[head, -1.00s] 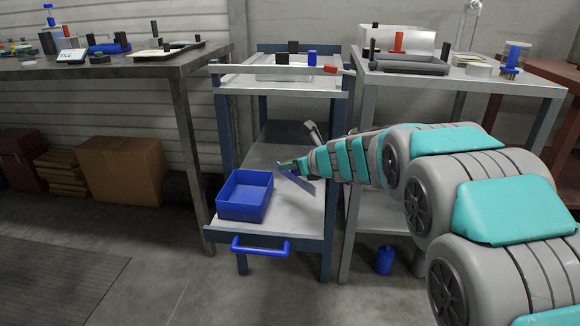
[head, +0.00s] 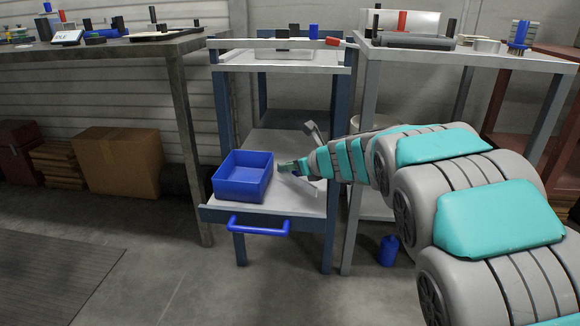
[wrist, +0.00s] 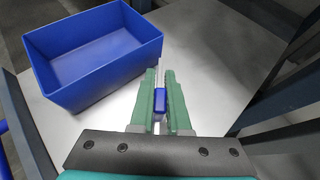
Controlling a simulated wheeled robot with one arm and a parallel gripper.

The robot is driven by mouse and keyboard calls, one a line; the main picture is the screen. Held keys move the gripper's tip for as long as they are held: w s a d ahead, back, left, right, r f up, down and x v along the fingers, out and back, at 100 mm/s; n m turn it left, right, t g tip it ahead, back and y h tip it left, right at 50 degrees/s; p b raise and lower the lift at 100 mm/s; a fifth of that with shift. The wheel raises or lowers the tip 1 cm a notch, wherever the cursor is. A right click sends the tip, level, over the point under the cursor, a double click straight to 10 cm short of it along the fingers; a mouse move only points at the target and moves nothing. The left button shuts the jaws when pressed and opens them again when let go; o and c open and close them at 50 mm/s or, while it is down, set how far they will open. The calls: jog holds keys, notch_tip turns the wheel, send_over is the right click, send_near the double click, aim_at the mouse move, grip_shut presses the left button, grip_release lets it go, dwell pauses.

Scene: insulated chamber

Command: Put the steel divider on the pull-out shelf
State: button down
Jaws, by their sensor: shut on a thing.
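My gripper (head: 284,168) is over the pull-out shelf, just right of the blue bin. In the wrist view my gripper (wrist: 160,82) has its green fingers closed on the blue grip (wrist: 160,99) of the steel divider (wrist: 161,73). The divider shows there as a thin pale plate nearly edge-on. The fingers hide part of it, and I cannot tell whether its lower edge touches the shelf. The pull-out shelf (head: 290,206) is a light grey surface, slid out toward me, with a blue handle (head: 259,226) in front.
An open, empty blue bin (head: 243,190) stands on the shelf's left part, close to the fingers. Blue-grey cart posts (head: 335,140) rise at the right. Bare shelf (wrist: 215,55) lies right of the fingers. Tables flank the cart.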

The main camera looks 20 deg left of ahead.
jog(key=shift+f+b, duration=0.45)
jog(key=shift+f, duration=0.15)
dwell(0.3)
jog(key=c, duration=0.8)
grip_release()
